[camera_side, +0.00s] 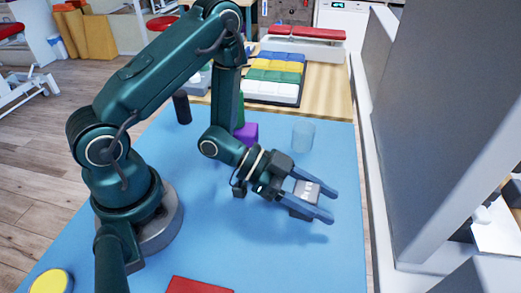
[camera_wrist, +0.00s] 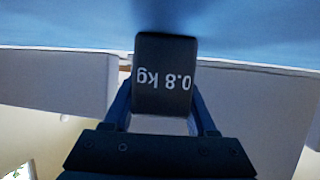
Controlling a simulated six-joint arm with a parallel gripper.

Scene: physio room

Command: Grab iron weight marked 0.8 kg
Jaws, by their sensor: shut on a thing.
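The iron weight is a dark block (camera_side: 305,191) with pale marking on its top face. In the wrist view the weight (camera_wrist: 166,75) reads "0.8 kg" upside down. My gripper (camera_side: 333,207) is shut on it, with one blue finger on each side. The gripper and weight are over the right part of the blue table mat (camera_side: 270,260). A shadow on the mat below them suggests that they are raised above it. The underside of the weight is hidden.
A clear bluish cup (camera_side: 303,136) stands behind the gripper. A purple block (camera_side: 249,131) and a black cylinder (camera_side: 181,108) stand farther left. A rack of coloured blocks (camera_side: 275,76) is at the back. A red flat piece (camera_side: 198,287) and yellow disc (camera_side: 50,282) lie in front.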

